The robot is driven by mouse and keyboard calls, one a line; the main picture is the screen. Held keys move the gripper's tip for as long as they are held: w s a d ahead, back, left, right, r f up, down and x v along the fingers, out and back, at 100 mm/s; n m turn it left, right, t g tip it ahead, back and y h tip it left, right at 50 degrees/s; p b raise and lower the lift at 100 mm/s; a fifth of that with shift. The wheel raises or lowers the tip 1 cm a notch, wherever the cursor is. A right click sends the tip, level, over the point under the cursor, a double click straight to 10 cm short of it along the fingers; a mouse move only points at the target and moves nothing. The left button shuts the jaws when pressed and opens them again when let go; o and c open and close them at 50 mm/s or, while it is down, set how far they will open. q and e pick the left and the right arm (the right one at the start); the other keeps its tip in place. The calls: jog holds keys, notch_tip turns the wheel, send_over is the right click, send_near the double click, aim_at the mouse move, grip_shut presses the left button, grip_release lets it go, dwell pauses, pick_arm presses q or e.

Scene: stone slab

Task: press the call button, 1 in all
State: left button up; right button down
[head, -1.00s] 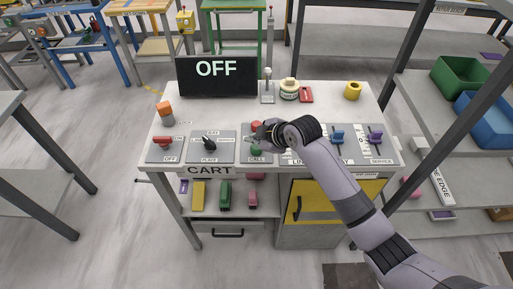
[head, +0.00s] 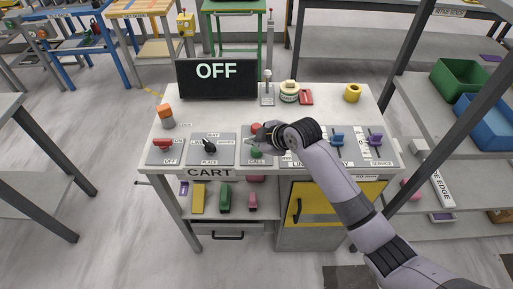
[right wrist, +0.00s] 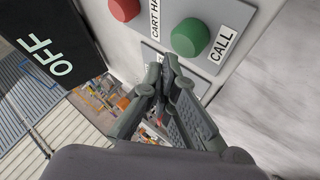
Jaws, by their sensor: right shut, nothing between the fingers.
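The green call button (head: 256,153) sits on a grey panel on the slab top, just above its CALL label; in the right wrist view the green button (right wrist: 190,37) is fully visible beside the CALL label. A red button (head: 256,128) is on the same panel behind it, and it also shows in the right wrist view (right wrist: 124,9). My left gripper is not in view.
A black screen reading OFF (head: 217,79) stands at the back. A red switch (head: 162,143), a black knob (head: 209,145), a blue lever (head: 337,137) and a purple lever (head: 375,138) flank the panel. A yellow ring (head: 352,92) lies back right.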

aim_at(255, 150)
jog(key=shift+f, duration=0.15)
jog(key=shift+f, duration=0.3)
jog(key=shift+f+b, duration=0.3)
jog(key=shift+f, duration=0.35)
dwell(0.8)
dwell(0.3)
jog(key=shift+r+p, duration=1.05)
jog(key=shift+r, duration=0.05)
notch_tip(255, 150, up, 5)
jog(key=p, duration=0.5)
